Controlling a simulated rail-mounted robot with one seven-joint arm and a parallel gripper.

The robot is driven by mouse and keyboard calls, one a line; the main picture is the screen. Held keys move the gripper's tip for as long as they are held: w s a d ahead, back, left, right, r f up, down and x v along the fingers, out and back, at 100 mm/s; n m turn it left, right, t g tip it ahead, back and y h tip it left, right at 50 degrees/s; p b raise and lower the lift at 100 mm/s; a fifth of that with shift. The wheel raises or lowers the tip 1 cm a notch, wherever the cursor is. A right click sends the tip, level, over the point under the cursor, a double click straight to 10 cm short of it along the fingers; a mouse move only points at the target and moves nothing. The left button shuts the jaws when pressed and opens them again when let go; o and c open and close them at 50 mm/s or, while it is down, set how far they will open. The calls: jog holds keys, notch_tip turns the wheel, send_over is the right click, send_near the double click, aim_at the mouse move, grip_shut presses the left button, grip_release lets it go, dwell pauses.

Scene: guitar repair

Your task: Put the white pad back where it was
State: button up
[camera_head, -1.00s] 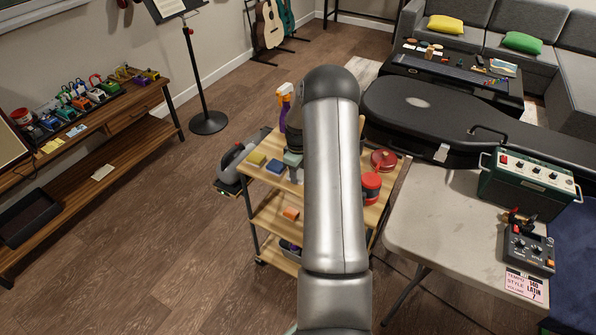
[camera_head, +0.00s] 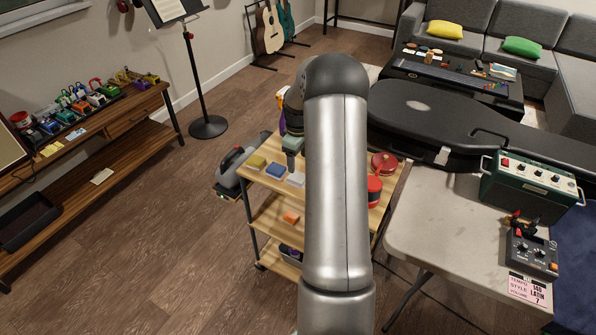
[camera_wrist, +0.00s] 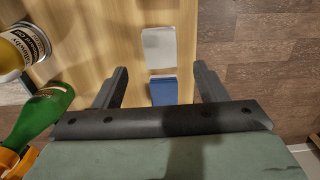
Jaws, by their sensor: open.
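The white pad (camera_head: 296,180) lies flat on the top shelf of the wooden cart, beside the blue pad (camera_head: 275,171). The yellow pad (camera_head: 256,161) lies farther left in the same row. In the wrist view, the white pad (camera_wrist: 158,47) lies just beyond the blue pad (camera_wrist: 163,90), whose near part is hidden by my gripper's body. My gripper (camera_wrist: 160,68) is open and empty, its fingers spread on both sides of the pads, not touching them. In the head view, my gripper (camera_head: 291,162) is above the pads, partly hidden by my arm.
A red-lidded round container (camera_head: 374,190) and a red round item (camera_head: 384,162) stand on the cart's right side. An orange block (camera_head: 291,217) lies on the middle shelf.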

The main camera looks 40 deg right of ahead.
jog(key=s+a+r+m, duration=0.1)
jog(key=s+a+r, duration=0.2)
jog(key=a+r, duration=0.5)
jog(key=s+a+r, duration=0.4)
jog(key=a+r, duration=0.1)
jog(key=a, duration=0.5)
jog(key=s+a+m, duration=0.1)
jog(key=s+a, duration=0.6)
jog(key=s, duration=0.3)
jog(key=s+a+m, duration=0.2)
jog(key=s+a, duration=0.6)
jog(key=s, duration=0.2)
jog(key=shift+r, duration=0.4)
